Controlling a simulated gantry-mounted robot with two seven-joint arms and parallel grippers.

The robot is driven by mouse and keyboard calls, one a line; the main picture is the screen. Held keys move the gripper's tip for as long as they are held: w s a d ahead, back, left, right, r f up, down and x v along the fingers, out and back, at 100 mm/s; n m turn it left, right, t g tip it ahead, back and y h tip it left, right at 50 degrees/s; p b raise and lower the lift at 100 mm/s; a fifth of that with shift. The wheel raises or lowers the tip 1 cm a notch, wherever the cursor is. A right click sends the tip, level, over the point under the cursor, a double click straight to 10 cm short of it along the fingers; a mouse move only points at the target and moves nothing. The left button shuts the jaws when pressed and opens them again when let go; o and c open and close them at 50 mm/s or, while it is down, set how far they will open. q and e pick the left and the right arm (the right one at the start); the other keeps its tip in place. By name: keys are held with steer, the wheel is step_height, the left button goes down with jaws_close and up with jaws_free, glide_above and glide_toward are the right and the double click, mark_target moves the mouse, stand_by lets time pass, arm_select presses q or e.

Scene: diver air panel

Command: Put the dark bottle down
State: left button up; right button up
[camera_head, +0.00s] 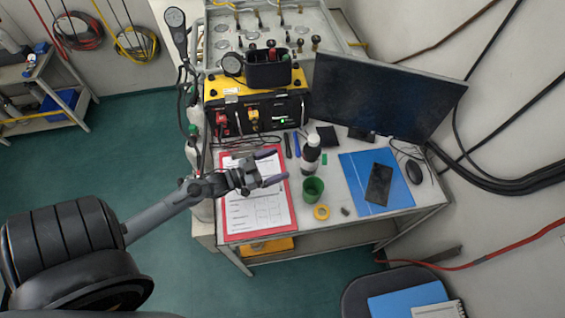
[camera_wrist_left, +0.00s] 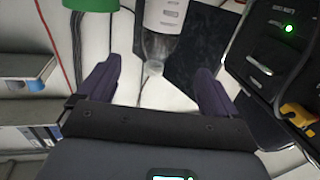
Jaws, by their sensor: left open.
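The dark bottle (camera_head: 311,158) has a white label and stands upright on the desk, behind the green cup (camera_head: 313,189). My left gripper (camera_head: 271,167) is open and empty over the red clipboard (camera_head: 228,202), left of the bottle, with its fingers pointing towards it. A gap shows between fingertips and bottle. In the left wrist view the open left gripper (camera_wrist_left: 157,82) frames the bottle (camera_wrist_left: 158,44), which appears upside down with its pale cap between the finger lines. The green cup is cut off at that view's top left. My right gripper is in neither view.
A yellow-and-black panel (camera_head: 257,106) stands at the back left. A monitor (camera_head: 385,92) stands at the back right. A blue folder (camera_head: 352,176) with a dark device (camera_head: 379,184), a mouse (camera_head: 414,172) and a yellow tape roll (camera_head: 321,212) lie right of the clipboard.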

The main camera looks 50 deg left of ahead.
arm_select(q)
steer(key=d+g+y, duration=0.1)
steer(key=d+f+g, duration=0.1)
steer(key=d, duration=0.1)
steer(key=d+f+g+y, duration=0.1)
steer(key=d, duration=0.1)
steer(key=shift+d+f+n+y, duration=0.1)
steer(key=shift+d+n+y, duration=0.05)
steer(key=shift+n+y, duration=0.2)
steer(key=d+g, duration=0.1)
steer(key=s+d+g+y, duration=0.1)
steer(key=s+d+g, duration=0.1)
steer(key=shift+d+f, duration=0.2)
steer(key=shift+d, duration=0.1)
steer(key=s+d+r+g, duration=0.4)
steer(key=s+d+g, duration=0.3)
steer(key=s, duration=0.5)
steer(key=shift+s+d+g+y, duration=0.15)
steer(key=shift+d+g+y, duration=0.2)
steer(key=shift+d+g, duration=0.05)
steer(key=shift+r, duration=0.1)
step_height(320, 180, up, 20)
steer(key=p, duration=2)
steer(key=shift+r, duration=0.15)
